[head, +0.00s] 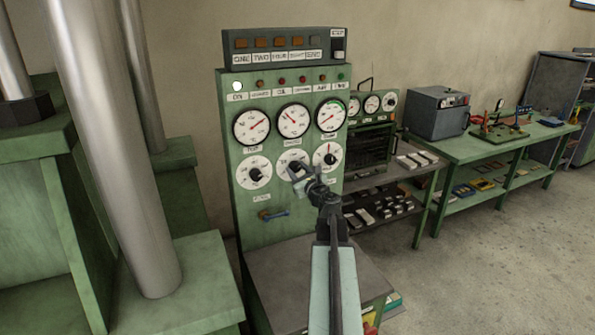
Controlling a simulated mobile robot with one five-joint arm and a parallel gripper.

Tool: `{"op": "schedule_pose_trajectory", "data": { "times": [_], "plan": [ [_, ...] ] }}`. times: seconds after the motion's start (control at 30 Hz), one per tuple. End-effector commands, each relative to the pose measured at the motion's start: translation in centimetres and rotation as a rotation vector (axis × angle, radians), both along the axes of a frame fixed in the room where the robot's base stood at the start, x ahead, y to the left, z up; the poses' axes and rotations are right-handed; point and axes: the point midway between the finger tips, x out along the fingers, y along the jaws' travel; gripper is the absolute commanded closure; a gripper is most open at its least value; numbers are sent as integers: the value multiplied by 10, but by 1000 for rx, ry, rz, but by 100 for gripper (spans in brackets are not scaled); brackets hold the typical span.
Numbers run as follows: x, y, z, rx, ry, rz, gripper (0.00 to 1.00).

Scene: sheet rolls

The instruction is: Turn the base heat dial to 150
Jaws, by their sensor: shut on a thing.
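A green control panel (247,228) stands in the middle of the head view. Its lower row holds three white dials with black knobs: a left dial (246,166), a middle dial (284,158) and a right dial (327,149). My gripper (298,171) is at the middle dial, shut on its knob, and hides the knob and the lower right of that dial's face. The small labels and scale numbers are too blurred to read surely, so I cannot tell the dial's setting.
Three round gauges (294,119) sit above the dials, under a row of lamps and a box of labelled buttons (276,46). A blue-handled lever (275,214) is below. Thick metal columns (112,140) stand at the left. Green workbenches (490,147) line the right; floor there is open.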

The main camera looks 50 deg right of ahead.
Motion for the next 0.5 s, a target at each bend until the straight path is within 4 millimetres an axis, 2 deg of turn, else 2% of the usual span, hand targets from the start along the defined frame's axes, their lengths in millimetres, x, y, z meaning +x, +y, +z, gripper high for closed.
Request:
{"op": "schedule_pose_trajectory", "data": {
  "times": [0.5],
  "plan": [
    [-1, 1, -1, 95, -36, 0, 100]
  ]
}}
